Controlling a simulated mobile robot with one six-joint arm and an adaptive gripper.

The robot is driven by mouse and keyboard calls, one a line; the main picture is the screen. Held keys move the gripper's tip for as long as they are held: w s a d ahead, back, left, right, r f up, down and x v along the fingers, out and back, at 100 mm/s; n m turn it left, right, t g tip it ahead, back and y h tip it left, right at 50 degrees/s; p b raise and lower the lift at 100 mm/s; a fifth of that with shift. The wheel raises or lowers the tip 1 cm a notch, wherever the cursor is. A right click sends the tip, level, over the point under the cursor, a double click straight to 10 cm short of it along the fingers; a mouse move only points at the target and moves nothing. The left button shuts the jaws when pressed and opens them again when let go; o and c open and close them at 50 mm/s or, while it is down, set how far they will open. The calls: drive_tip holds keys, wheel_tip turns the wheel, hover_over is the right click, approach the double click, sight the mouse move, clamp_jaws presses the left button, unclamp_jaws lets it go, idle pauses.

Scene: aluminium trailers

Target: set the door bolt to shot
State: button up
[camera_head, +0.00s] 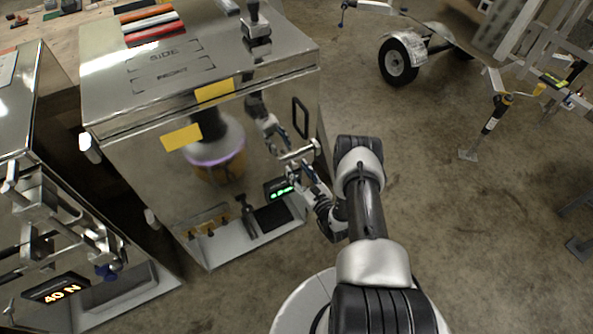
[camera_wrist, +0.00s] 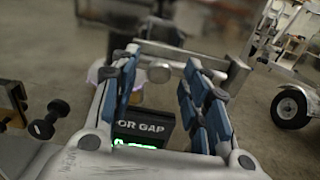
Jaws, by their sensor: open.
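A bright metal bar (camera_head: 300,151), which looks like the door bolt, sits at the right edge of the mirror-like cabinet front. In the head view my gripper (camera_head: 297,172) is just below the bar, beside the cabinet front. I cannot tell whether the fingers touch the bar, or how far the bolt is slid. A display (camera_wrist: 143,128) reading "OR GAP" shows between the fingers.
The polished cabinet (camera_head: 115,110) has a black loop handle (camera_head: 300,117) above the bar. At left stands another metal unit with a "40 N" display (camera_head: 57,289). A trailer wheel (camera_head: 398,61) is at the back right.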

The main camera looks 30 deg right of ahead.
drive_tip(key=shift+w, duration=0.85)
clamp_jaws()
